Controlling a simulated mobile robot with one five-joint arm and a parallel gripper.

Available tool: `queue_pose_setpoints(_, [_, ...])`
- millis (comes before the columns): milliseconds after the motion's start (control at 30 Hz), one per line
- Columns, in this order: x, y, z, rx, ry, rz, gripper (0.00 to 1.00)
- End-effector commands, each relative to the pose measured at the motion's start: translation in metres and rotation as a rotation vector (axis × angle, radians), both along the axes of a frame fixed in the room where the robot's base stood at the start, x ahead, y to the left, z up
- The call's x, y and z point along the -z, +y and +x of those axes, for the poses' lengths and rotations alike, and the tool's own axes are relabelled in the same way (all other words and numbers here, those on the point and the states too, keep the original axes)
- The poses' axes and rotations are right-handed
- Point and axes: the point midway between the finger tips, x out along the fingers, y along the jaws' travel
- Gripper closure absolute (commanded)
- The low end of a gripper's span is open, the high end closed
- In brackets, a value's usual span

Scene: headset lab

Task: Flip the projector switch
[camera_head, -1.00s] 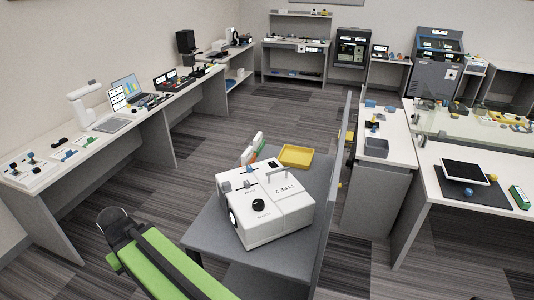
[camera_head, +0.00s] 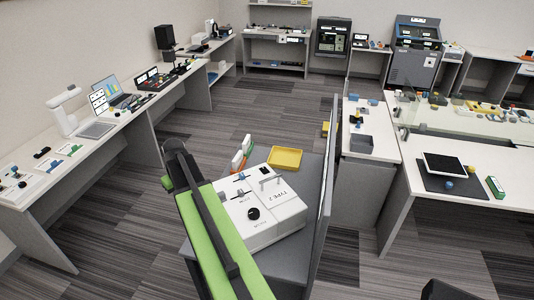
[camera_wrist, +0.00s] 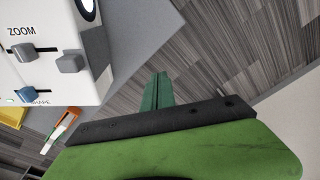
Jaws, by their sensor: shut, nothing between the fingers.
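In the wrist view the device (camera_wrist: 50,20) fills the upper left, with a ZOOM label, a grey block (camera_wrist: 69,63) and a blue slider knob (camera_wrist: 25,94) near a SHAPE label. I cannot tell which control is the switch. My gripper (camera_wrist: 158,88) is shut and empty, its green fingers apart from the device, right of it in the wrist view.
A yellow tray (camera_head: 285,158) and orange and green-marked pieces (camera_head: 240,155) lie beyond the device. A thin upright panel (camera_head: 325,200) stands along the table's right edge. A long white bench (camera_head: 95,140) runs along the left wall. Open floor lies between.

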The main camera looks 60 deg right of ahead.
Motion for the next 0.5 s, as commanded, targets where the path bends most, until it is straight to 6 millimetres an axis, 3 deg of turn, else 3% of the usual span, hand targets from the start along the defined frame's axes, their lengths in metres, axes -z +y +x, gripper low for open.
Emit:
queue_pose_setpoints(33, [-0.035, -0.073, -0.007, 0.055, -0.019, -0.005, 1.00])
queue_pose_setpoints(100, [-0.055, -0.154, -0.031, 0.107, -0.044, -0.017, 1.00])
queue_pose_setpoints(200, [-0.077, -0.248, -0.075, 0.170, -0.072, -0.036, 1.00])
queue_pose_setpoints(300, [-0.092, -0.314, -0.118, 0.216, -0.091, -0.055, 1.00])
queue_pose_setpoints(333, [-0.095, -0.328, -0.128, 0.224, -0.093, -0.060, 1.00])
queue_pose_setpoints(400, [-0.099, -0.351, -0.147, 0.240, -0.100, -0.068, 1.00])
queue_pose_setpoints(500, [-0.100, -0.366, -0.161, 0.251, -0.105, -0.074, 1.00])
